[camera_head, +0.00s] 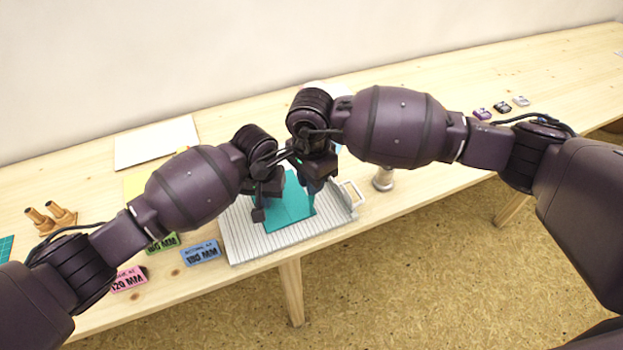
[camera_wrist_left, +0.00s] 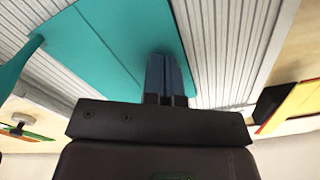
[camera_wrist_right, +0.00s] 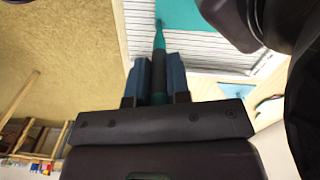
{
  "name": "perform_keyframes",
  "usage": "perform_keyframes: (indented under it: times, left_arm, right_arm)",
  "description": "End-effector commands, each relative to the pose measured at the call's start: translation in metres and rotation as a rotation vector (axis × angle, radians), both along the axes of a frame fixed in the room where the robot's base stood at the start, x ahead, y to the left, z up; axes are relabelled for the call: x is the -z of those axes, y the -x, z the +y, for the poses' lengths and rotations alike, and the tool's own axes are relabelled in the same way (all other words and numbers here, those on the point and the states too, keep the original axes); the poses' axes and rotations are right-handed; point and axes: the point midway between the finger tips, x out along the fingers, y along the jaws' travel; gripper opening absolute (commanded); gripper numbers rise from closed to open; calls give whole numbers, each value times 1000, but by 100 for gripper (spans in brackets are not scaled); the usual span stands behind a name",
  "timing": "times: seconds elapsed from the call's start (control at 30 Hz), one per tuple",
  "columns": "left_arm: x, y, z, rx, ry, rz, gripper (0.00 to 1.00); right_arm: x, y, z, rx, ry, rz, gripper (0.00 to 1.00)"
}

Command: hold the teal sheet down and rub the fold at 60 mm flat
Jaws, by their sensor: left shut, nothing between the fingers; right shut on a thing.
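The teal sheet (camera_head: 284,207) lies on the grey ribbed board (camera_head: 240,238); a thin straight line crosses it in the left wrist view (camera_wrist_left: 100,45). My left gripper (camera_head: 258,214) is shut and empty, its fingertips (camera_wrist_left: 163,68) at the sheet, seemingly touching it. My right gripper (camera_wrist_right: 158,75) is shut on a slim teal and black tool (camera_wrist_right: 159,62), whose tip points at the sheet's edge. A teal piece stands out at the left of the left wrist view (camera_wrist_left: 20,65); I cannot tell whether it is flap or tool. The arms partly hide the sheet.
A pink 120 MM block (camera_head: 129,280), a blue 180 MM block (camera_head: 201,253) and a green block (camera_head: 163,243) stand left of the board. Brown pegs (camera_head: 50,217) are at far left. A metal cylinder (camera_head: 383,180) stands right of the board. Small blocks (camera_head: 501,107) lie far right.

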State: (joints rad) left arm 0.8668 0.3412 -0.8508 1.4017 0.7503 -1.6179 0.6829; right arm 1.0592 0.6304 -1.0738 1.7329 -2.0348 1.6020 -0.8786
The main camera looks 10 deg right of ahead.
Motion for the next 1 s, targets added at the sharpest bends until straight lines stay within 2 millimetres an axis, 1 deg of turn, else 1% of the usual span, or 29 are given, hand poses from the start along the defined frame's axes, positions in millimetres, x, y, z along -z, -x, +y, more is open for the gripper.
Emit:
perform_keyframes:
  times: [0.03,0.33,0.8,1.0]
  left_arm:
    - [9,4,2,-1,-6,13,0]
    - [9,4,1,-1,-5,14,0]
    - [8,5,-1,4,-4,11,0]
    - [7,6,-4,9,0,9,0]
  right_arm:
    - [5,1,0,0,0,4,0]
    - [5,-1,1,0,-1,5,0]
    - [5,-20,6,10,0,-1,0]
    - [4,-22,7,12,-2,-4,0]
